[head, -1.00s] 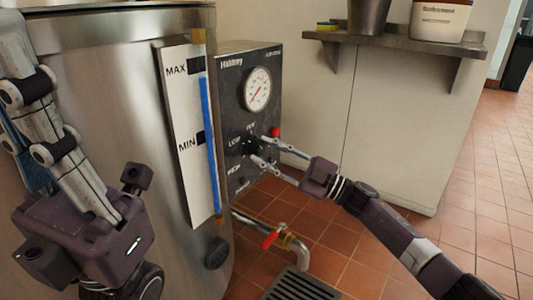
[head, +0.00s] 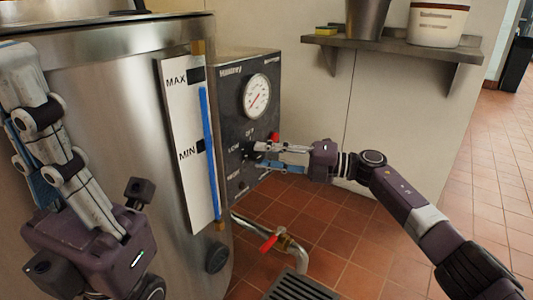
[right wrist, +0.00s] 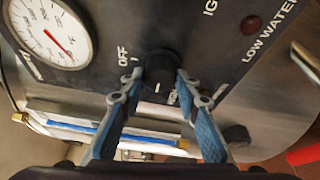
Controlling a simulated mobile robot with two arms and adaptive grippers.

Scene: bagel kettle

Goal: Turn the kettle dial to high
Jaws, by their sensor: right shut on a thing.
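The kettle dial (right wrist: 160,68) is a black knob on the dark control panel (head: 232,128). My right gripper (right wrist: 161,80) is shut on it, one finger on each side in the right wrist view. OFF is left of the dial there; a small white mark shows by its lower edge, and a label below is partly hidden. In the head view the right gripper (head: 254,156) reaches the panel from the right and covers much of the dial. My left gripper (head: 50,150) is raised before the kettle (head: 125,95); its opening is unclear.
A round gauge (head: 257,96) is above the dial, with a red light (head: 275,136) nearby. A tap with a red handle (head: 268,243) juts out below, above a floor drain (head: 300,287). A wall shelf (head: 395,44) holds containers. Open tiled floor lies right.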

